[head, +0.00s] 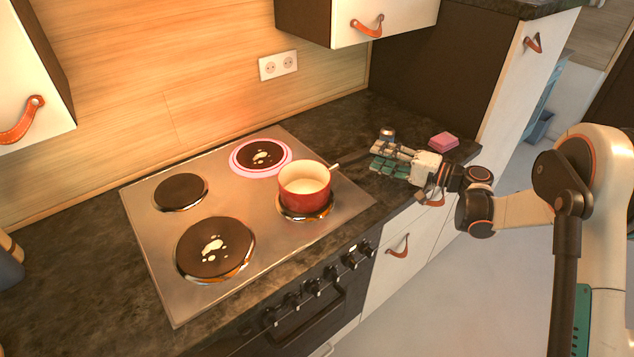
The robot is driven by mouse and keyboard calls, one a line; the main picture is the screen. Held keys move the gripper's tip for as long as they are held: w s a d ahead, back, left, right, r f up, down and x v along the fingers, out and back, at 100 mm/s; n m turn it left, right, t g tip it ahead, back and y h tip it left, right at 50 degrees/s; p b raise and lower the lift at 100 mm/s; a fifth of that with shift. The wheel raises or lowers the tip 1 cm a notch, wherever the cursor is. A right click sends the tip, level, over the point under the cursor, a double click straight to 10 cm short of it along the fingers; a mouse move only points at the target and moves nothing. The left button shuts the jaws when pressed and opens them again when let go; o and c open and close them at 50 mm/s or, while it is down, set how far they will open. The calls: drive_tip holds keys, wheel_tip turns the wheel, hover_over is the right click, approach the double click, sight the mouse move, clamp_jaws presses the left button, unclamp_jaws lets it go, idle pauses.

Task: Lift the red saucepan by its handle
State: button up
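The red saucepan (305,199) has a cream inside and sits upright on the front right burner of the stove. Its thin handle (347,161) points right and slightly back, toward my gripper. My gripper (376,157) is over the dark worktop to the right of the stove, with its fingers pointing left toward the pan. The fingers look spread apart, with teal pads showing. The handle's far end runs up to the fingertips; I cannot tell whether it lies between them or touches them.
The back right burner (261,155) has a glowing pink ring. A pink sponge-like block (444,141) and a small shiny item (387,134) are near my gripper. A white cupboard (385,22) overhangs the back.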

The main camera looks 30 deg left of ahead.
sight(368, 150)
drive_tip(key=a+b, duration=0.1)
drive_tip(key=a, duration=0.3)
drive_tip(key=shift+a+f, duration=0.1)
drive_tip(key=shift+a, duration=0.15)
clamp_jaws()
